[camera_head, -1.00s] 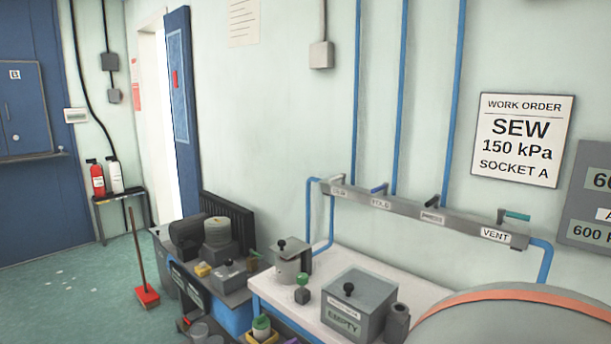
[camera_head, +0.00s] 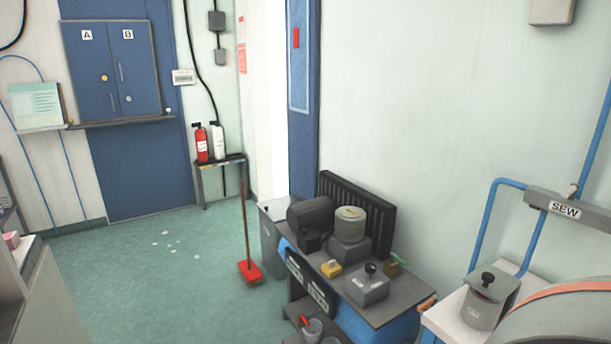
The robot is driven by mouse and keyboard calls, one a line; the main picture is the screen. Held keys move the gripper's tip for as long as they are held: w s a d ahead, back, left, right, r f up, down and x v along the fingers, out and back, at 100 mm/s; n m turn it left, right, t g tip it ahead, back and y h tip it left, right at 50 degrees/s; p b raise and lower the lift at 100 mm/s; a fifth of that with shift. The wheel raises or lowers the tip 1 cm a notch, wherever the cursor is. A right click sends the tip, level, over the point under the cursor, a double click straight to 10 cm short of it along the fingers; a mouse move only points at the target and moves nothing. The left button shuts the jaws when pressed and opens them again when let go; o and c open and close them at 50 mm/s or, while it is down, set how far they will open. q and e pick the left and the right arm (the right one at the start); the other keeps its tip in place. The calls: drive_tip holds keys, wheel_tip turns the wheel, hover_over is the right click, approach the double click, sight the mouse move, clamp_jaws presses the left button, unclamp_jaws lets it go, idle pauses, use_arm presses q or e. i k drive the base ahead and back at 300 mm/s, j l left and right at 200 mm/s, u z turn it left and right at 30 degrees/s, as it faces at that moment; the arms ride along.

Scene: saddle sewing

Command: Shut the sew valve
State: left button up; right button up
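The sew valve shows at the right edge: a grey manifold bar (camera_head: 540,197) on the wall with a white SEW label (camera_head: 565,209). A small handle (camera_head: 570,191) stands up behind the bar, just above the label. Blue pipes run from the bar, one bending down at its left end. The rest of the manifold is outside the view. Neither of my grippers is in view.
A dark workbench (camera_head: 405,311) with grey equipment stands in the middle right. A lidded grey canister (camera_head: 484,300) sits on the white table. A red broom (camera_head: 250,272) stands on open green floor (camera_head: 140,285). A rounded grey shape with an orange band fills the lower right corner.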

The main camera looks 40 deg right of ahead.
sight(570, 192)
drive_tip(key=i+z, duration=0.2)
drive_tip(key=z, duration=0.15)
drive_tip(key=i+z, duration=0.15)
drive_tip(key=z, duration=0.25)
drive_tip(key=i+j+z, duration=0.15)
drive_tip(key=z, duration=0.2)
